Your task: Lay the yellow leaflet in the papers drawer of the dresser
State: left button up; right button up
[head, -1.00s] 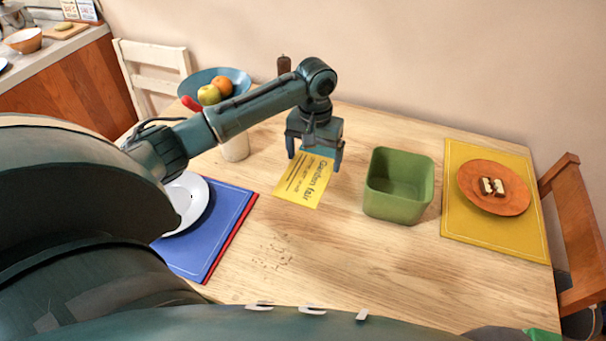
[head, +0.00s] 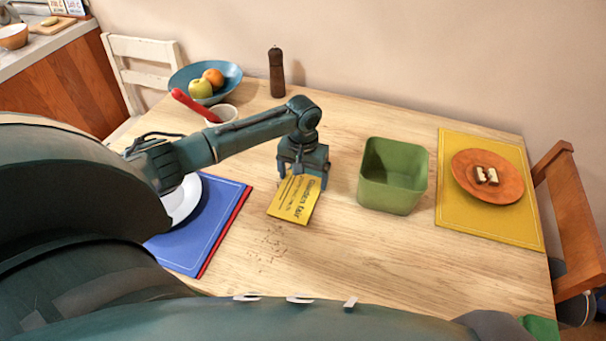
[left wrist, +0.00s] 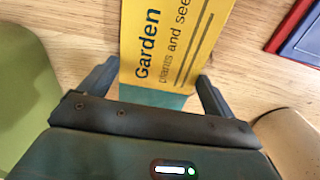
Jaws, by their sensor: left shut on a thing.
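My right gripper is not in view. The dresser and its papers drawer do not show in either view.
A green bin (head: 393,197) stands right of the left gripper. A yellow mat (head: 455,215) with an orange plate (head: 470,187) lies farther right. A blue mat (head: 208,232) lies left. A cup, fruit bowl (head: 232,82) and pepper mill (head: 277,75) stand behind. Chairs flank the table (head: 370,260).

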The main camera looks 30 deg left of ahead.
pick_arm(q)
jog(key=o, duration=0.8)
jog(key=shift+f, duration=0.1)
jog(key=shift+c, duration=0.2)
